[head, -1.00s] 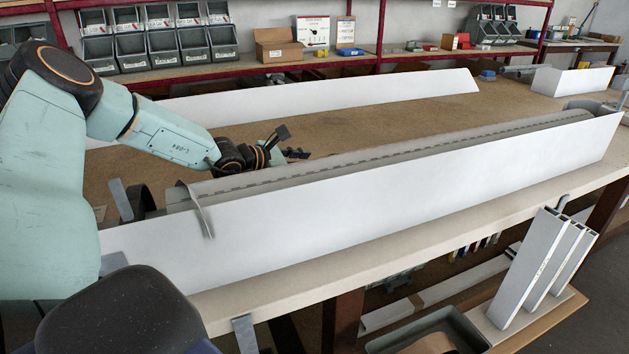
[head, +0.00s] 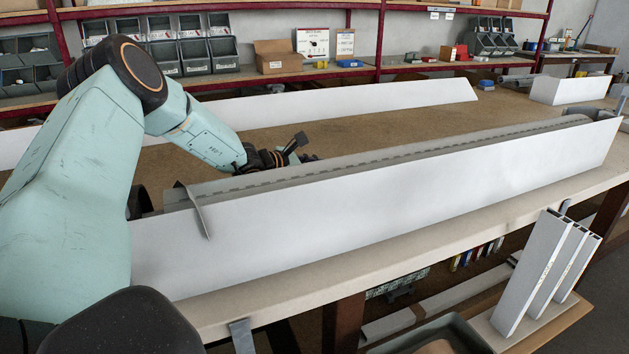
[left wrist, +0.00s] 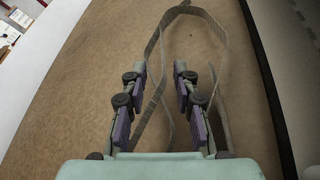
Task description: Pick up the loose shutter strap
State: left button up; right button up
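The loose strap is a grey woven band (left wrist: 209,19) lying in a loop on the brown bench top in the left wrist view. Its two ends run back toward my left gripper (left wrist: 160,75), and one length passes between the fingers. The fingers are apart, with the strap's loop beyond the tips. I cannot tell whether they touch it. In the head view my left gripper (head: 304,150) is low behind the long white shutter box, its tips partly hidden. The strap is hidden there. My right gripper is not in view.
A long white box with a grey slatted roll (head: 380,165) lies along the bench front. A metal bracket (head: 194,211) stands at its left end. Another white profile (head: 370,96) lies behind. Bare brown bench top (head: 400,124) lies between them. White profiles (head: 545,270) lean at lower right.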

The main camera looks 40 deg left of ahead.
pick_arm(q)
jog(key=shift+w+f, duration=0.1)
jog(key=shift+w, duration=0.05)
jog(key=shift+c, duration=1.3)
jog(key=shift+d, duration=0.1)
grip_shut()
